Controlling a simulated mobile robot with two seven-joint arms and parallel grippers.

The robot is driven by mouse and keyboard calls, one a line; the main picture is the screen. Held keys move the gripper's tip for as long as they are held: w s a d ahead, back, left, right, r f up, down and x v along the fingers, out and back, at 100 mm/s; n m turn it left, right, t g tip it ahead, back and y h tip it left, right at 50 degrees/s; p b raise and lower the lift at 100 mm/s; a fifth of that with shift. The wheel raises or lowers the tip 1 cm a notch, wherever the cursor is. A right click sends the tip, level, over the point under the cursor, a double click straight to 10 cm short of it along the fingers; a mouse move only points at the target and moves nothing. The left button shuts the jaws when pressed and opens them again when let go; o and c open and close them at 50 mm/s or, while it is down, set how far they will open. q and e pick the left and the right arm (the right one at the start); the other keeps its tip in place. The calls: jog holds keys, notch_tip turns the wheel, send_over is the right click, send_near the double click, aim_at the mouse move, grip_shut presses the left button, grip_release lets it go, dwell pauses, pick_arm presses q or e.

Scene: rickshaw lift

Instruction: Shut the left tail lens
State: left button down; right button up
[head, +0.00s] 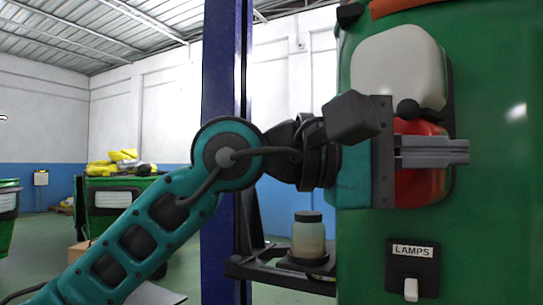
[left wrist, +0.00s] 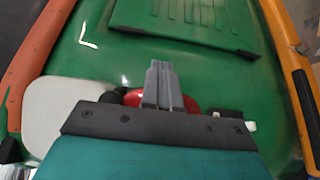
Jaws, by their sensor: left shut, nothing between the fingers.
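The left tail lens unit is on the green rickshaw body (head: 490,90). It has a pale rounded white part (head: 400,68) above and a red part (head: 417,187) below, in a dark surround. A black knob (head: 408,109) sits between them. I cannot tell how far the lens stands open. My left gripper (head: 466,150) is shut and empty, in front of the red part and hiding its middle. In the left wrist view the closed fingers (left wrist: 159,66) overlap the red part (left wrist: 192,103), with the white part (left wrist: 62,108) to the left. Contact cannot be told.
A black LAMPS panel (head: 412,270) with a white switch (head: 411,290) is below the lens. A lidded jar (head: 308,238) stands on a dark shelf beside a blue post (head: 218,75).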

pick_arm(q)
jog(key=shift+w+d, duration=0.25)
jog(key=shift+d, duration=0.6)
jog(key=shift+w+d, duration=0.25)
jog(key=shift+d, duration=0.55)
